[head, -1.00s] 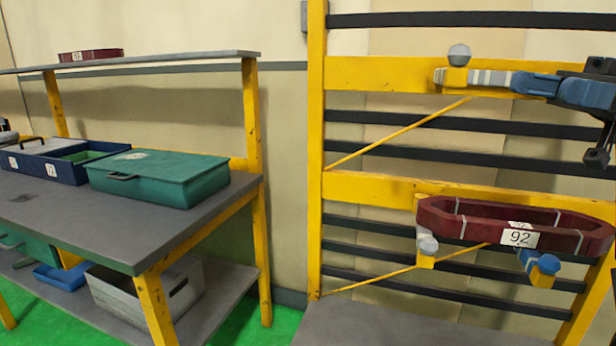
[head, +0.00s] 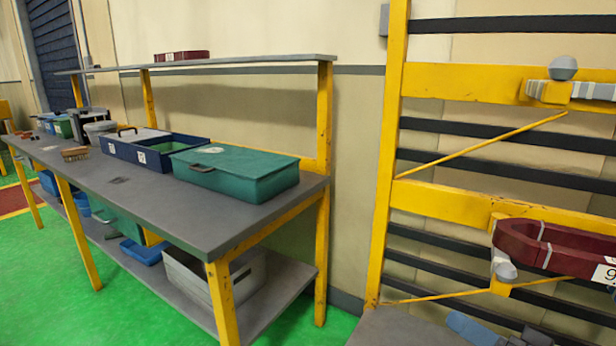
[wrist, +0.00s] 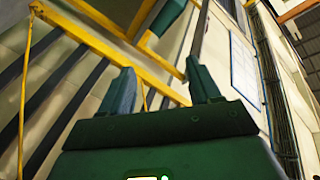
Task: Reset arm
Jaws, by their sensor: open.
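My gripper (wrist: 162,88) shows in the wrist view, with its two fingers wide apart and nothing between them. Beyond the fingers are yellow frame bars and the wall. In the head view the gripper itself is not clearly seen; a blue and dark part of my arm shows at the bottom right edge. The dark red stator part (head: 540,248) with a white number label rests on pegs of the yellow rack (head: 440,196), partly cut off by the right edge. The gripper is apart from it.
A grey workbench (head: 165,215) stands at the left with a green case (head: 235,172) and a blue tray (head: 135,152). Another dark red part (head: 182,56) lies on its upper shelf (head: 230,64). A grey bin (head: 210,275) sits below. Green floor (head: 60,285) is open at the left.

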